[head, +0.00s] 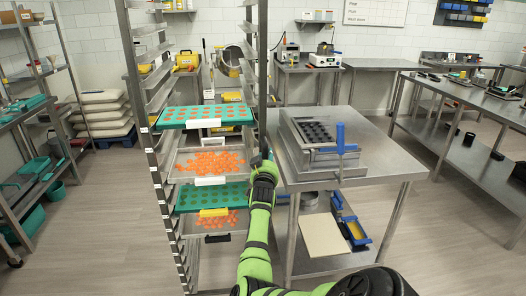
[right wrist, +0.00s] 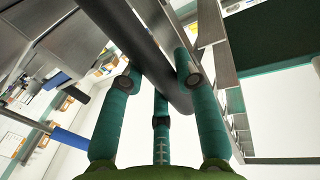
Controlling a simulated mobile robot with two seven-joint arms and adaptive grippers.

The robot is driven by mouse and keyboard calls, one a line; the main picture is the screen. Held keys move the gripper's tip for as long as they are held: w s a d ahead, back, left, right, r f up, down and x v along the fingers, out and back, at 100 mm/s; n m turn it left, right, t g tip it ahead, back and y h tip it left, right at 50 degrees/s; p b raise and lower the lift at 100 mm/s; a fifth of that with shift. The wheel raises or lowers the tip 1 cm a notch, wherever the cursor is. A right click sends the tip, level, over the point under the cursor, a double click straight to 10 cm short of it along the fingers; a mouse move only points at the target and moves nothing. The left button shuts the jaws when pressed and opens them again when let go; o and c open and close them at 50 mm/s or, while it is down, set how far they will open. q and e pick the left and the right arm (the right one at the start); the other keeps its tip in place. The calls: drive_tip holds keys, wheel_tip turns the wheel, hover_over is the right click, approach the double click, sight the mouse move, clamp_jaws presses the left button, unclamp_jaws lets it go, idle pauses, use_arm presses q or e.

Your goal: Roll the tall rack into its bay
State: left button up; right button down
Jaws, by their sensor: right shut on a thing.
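The tall rack (head: 158,168) is a metal frame that stands upright just ahead, left of centre in the head view. It holds several trays, among them a teal tray (head: 182,122) and a metal tray with orange gummies (head: 207,160). My right gripper (head: 264,163) is shut on a dark vertical bar (head: 262,112) at the rack's right side. In the right wrist view, the fingers (right wrist: 160,72) close around this bar (right wrist: 128,38), with rack rails (right wrist: 212,28) beside it. My left gripper is not in view. I cannot tell which floor area is the bay.
A steel table (head: 385,163) with a depositor (head: 318,145) and blue handle stands close on the rack's right. A shelf (head: 22,115) with teal bins is at the left, with stacked sacks (head: 102,112) behind. Bare floor (head: 95,225) lies left of the rack.

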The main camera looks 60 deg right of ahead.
drive_tip(key=shift+s+d+r, duration=0.1)
drive_tip(key=shift+s+d, duration=0.1)
drive_tip(key=shift+s, duration=0.1)
drive_tip(key=c, duration=1.1)
unclamp_jaws()
drive_tip(key=shift+o, duration=1)
drive_tip(key=shift+s+d, duration=0.1)
drive_tip(key=shift+s, duration=0.15)
drive_tip(key=shift+w, duration=0.2)
drive_tip(key=v, duration=1.2)
drive_tip(key=shift+a, duration=0.2)
